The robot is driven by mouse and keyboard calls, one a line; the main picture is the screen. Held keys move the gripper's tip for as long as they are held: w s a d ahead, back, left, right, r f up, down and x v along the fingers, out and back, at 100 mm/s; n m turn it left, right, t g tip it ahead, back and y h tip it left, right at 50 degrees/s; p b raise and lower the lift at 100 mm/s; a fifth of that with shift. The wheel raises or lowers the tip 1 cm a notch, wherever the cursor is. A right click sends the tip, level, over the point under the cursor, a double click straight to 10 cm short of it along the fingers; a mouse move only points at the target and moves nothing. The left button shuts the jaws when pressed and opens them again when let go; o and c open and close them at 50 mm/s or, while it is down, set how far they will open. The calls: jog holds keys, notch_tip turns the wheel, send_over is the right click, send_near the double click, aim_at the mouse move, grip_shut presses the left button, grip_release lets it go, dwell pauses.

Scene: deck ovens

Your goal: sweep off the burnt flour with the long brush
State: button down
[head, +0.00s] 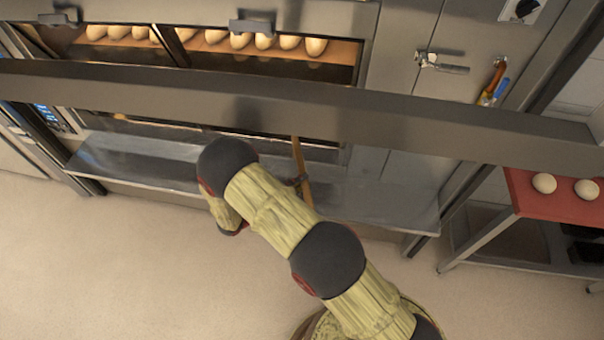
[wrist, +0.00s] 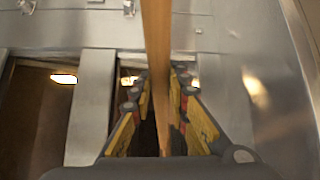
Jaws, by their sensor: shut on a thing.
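The long brush shows as a straight wooden handle (head: 299,158) in front of the lower oven deck in the head view. It also runs upright through the middle of the wrist view (wrist: 157,50). My gripper (head: 298,182) is shut on this handle. In the wrist view its yellow-padded fingers (wrist: 162,105) stand on both sides of the handle. The brush's head is not visible. The lower deck opening (head: 130,122) is a dark strip, mostly hidden by a wide metal bar. I cannot make out any burnt flour.
A metal shelf (head: 375,203) juts out below the lower deck. The wide metal bar (head: 420,115) crosses the view above it. Loaves (head: 240,41) lie in the upper deck. A red-topped table (head: 530,195) with two pale round pieces (head: 544,183) stands right. The floor at left is clear.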

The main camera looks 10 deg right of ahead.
jog(key=s+a+r+p, duration=0.1)
jog(key=s+a+p, duration=0.2)
jog(key=s, duration=0.8)
jog(key=s+a+r+p, duration=0.2)
jog(key=s+a+p, duration=0.2)
jog(key=s, duration=0.7)
jog(key=s+a+r+p, duration=0.1)
jog(key=s+a+p, duration=0.2)
jog(key=s, duration=0.8)
jog(key=shift+a+r, duration=0.15)
jog(key=shift+a, duration=0.8)
dwell(0.3)
jog(key=shift+w, duration=0.1)
dwell(1.0)
